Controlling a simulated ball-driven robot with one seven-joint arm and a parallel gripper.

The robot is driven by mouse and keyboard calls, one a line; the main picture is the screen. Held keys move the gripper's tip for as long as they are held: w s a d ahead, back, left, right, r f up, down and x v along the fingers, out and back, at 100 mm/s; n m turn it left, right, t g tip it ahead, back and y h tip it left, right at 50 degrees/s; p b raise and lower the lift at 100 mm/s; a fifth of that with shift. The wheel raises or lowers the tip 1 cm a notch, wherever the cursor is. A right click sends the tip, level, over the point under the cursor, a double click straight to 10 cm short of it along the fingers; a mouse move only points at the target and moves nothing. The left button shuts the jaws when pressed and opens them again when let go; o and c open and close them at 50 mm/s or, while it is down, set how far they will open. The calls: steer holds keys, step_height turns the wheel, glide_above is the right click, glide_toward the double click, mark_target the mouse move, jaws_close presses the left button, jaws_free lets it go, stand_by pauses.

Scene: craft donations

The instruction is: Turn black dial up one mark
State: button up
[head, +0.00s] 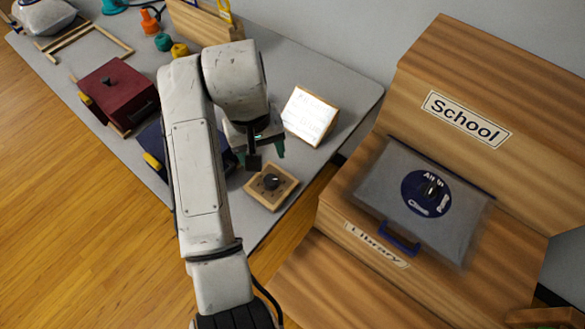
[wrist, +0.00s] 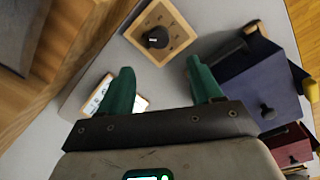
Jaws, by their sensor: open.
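The black dial (head: 271,181) sits on a small square wooden base (head: 260,196) near the front corner of the grey table. In the wrist view the dial (wrist: 156,38) shows a pale pointer line, with small marks around it on the wooden face (wrist: 178,22); the marks are too small to read. My gripper (wrist: 160,84) is open and empty, its two green fingers spread apart. The dial lies beyond the fingertips in that view, not between them. In the head view my gripper (head: 266,152) is just behind the dial, partly hidden by my arm.
A small white sign (head: 309,115) stands behind the dial. A dark red box (head: 116,92) and a dark blue box (wrist: 258,92) stand to its left in the head view. Wooden shelving marked School (head: 466,118) and Library (head: 376,245) is at the right, holding a grey pouch (head: 380,180).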

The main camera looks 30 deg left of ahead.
mark_target(270, 179)
steer(key=f, duration=1)
steer(key=shift+w+d+f, duration=0.2)
steer(key=shift+w+f, duration=0.1)
steer(key=c, duration=1)
